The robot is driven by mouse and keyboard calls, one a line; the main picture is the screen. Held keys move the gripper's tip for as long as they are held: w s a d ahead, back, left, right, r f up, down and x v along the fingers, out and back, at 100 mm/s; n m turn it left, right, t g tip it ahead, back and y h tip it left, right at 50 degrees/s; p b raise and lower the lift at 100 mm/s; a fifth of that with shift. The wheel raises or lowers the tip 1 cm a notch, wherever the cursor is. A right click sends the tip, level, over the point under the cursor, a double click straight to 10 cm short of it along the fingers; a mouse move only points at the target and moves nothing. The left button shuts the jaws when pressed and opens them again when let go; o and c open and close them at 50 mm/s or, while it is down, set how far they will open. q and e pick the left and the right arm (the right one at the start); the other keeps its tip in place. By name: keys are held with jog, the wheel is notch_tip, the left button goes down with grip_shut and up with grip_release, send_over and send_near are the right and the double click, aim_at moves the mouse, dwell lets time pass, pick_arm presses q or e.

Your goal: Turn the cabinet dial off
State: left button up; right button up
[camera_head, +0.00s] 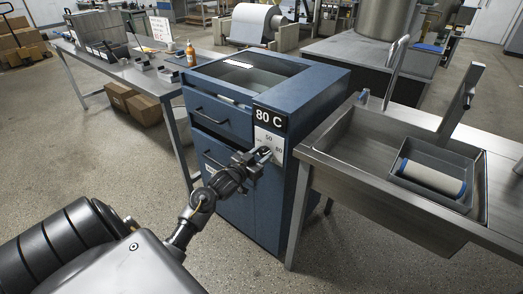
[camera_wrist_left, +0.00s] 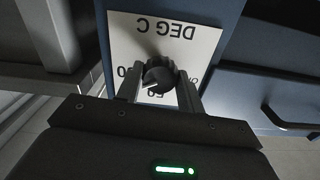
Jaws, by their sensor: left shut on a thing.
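The blue cabinet (camera_head: 234,129) stands in the middle of the head view, with an "80 C" display (camera_head: 269,117) at its upper front corner. Below it is a white dial plate (camera_head: 268,143) with numbers. In the left wrist view the plate (camera_wrist_left: 190,35) reads "DEG C" upside down. A round black dial (camera_wrist_left: 159,75) sits on that plate, between the two fingers of my left gripper (camera_wrist_left: 160,92). The gripper is shut on the dial. In the head view my left gripper (camera_head: 262,157) reaches the plate and hides the dial. My right gripper is not in view.
A steel sink table (camera_head: 334,160) with a grey tray (camera_head: 440,160) holding a roller stands close at the cabinet's right. A side table (camera_head: 130,70) with an orange bottle (camera_head: 190,53) is at the left. Cardboard boxes (camera_head: 145,109) lie under it.

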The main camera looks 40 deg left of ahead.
pick_arm(q)
jog(key=n+p, duration=0.6)
jog(key=shift+r+n+p, duration=0.25)
jog(key=shift+n+p, duration=0.05)
jog(key=shift+p, duration=0.05)
jog(key=shift+n+p, duration=0.4)
jog(key=n+p, duration=0.3)
jog(key=n, duration=0.1)
jog(key=shift+n, duration=0.3)
jog(key=n+p, duration=0.3)
jog(key=n, duration=0.1)
jog(key=shift+f+n, duration=0.1)
jog(key=shift+n, duration=0.2)
jog(key=n+p, duration=0.2)
jog(key=n, duration=0.2)
jog(key=shift+p, duration=0.4)
jog(key=n+p, duration=0.2)
jog(key=n, duration=0.3)
jog(key=shift+f, duration=0.15)
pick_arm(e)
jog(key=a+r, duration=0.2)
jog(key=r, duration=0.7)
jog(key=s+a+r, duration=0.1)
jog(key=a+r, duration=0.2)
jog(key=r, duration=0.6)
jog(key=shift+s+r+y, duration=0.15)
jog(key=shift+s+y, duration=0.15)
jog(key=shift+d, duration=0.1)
